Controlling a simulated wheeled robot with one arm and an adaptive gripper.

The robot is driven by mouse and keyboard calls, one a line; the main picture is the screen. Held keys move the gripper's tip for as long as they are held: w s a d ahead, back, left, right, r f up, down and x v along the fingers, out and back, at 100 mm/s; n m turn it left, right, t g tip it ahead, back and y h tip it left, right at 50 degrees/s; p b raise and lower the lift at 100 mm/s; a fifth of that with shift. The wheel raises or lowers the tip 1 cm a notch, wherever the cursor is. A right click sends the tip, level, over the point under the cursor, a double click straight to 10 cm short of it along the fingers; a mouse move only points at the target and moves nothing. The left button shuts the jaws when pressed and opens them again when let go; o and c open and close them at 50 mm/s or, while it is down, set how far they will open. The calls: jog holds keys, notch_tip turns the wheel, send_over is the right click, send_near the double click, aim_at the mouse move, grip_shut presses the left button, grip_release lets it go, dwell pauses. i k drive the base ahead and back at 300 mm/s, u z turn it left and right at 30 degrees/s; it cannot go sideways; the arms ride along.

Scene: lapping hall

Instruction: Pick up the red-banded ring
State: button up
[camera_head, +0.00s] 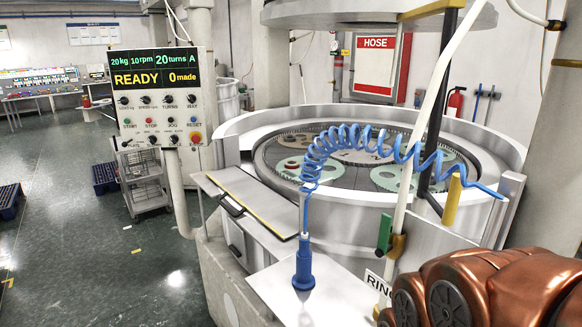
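I cannot make out a red-banded ring in this view. A white sign (378,284) at the lower right begins with "RIN", and my copper-coloured arm hides the rest of it and what lies behind. The round lapping machine (345,205) stands in the middle. Its plate carries several pale green toothed discs (392,178), some with small brownish parts too small to identify. My arm's folded links fill the lower right corner. My gripper is not in view.
A blue nozzle (303,268) on a coiled blue hose (350,140) stands over a pale shelf. A control panel (158,98) reads READY and 0 made. A pale hose and dark post rise near my arm. The left floor is mostly open.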

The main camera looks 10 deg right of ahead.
aim_at(289, 165)
jog(key=u, duration=0.55)
jog(key=k, duration=1.3)
jog(key=u, duration=0.9)
jog(key=i, duration=1.35)
jog(key=u, duration=0.25)
jog(key=i, duration=1.85)
jog(key=z, duration=0.4)
jog(key=i, duration=1.6)
jog(key=z, duration=1.7)
jog(key=i, duration=0.9)
jog(key=z, duration=1.05)
jog(key=i, duration=0.55)
jog(key=z, duration=0.1)
